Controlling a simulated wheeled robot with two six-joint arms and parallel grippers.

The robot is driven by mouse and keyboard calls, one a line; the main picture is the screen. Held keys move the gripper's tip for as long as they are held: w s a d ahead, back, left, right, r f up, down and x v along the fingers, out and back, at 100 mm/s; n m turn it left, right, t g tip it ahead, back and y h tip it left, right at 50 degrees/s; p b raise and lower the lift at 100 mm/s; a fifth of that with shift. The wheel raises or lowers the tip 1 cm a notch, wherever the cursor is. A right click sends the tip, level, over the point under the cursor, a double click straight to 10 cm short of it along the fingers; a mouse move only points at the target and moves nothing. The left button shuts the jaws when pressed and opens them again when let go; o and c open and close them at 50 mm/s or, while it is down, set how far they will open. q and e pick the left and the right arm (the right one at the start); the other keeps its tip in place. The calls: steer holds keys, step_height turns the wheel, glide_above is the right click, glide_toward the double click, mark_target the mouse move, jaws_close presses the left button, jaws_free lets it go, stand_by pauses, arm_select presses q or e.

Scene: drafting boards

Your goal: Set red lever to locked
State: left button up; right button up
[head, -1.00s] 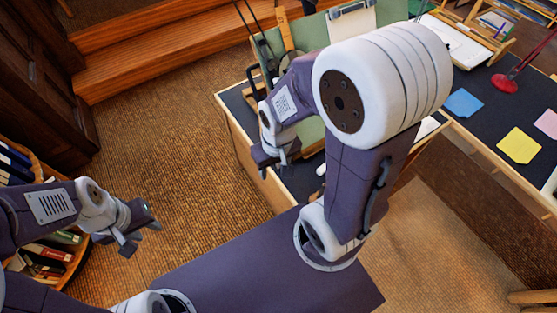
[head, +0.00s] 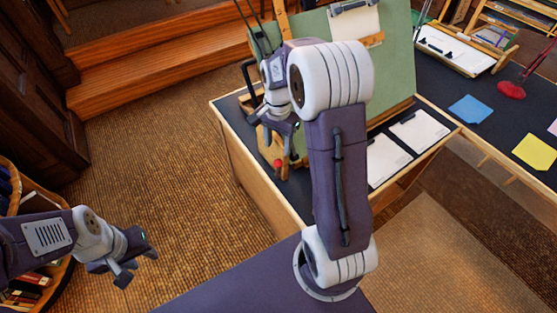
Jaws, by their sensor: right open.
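The red lever shows as a red knob (head: 278,164) low on the wooden easel frame, near the left end of the desk. Its shaft is mostly hidden, and I cannot tell its setting. My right gripper (head: 276,136) is open, fingers pointing down, just above the red knob in the picture. I cannot tell whether it touches the lever. My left gripper (head: 136,269) hangs over the floor at lower left, far from the lever, with its fingers spread and empty.
The green drawing board (head: 394,75) leans on the dark-topped desk (head: 425,108). White sheets (head: 419,131) lie in front of it. Blue (head: 469,109) and yellow (head: 536,152) papers and a red lamp base (head: 511,90) are at right. A bookshelf (head: 52,285) stands at lower left.

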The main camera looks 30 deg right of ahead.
mark_target(278, 160)
steer(key=shift+w+d, duration=0.15)
steer(key=shift+d, duration=0.05)
step_height(278, 160, down, 9)
steer(key=shift+a+b, duration=0.1)
steer(key=shift+b, duration=0.35)
steer(key=shift+r, duration=0.1)
jaws_close()
steer(key=shift+w+r, duration=0.1)
steer(key=shift+r, duration=0.05)
stand_by(1.0)
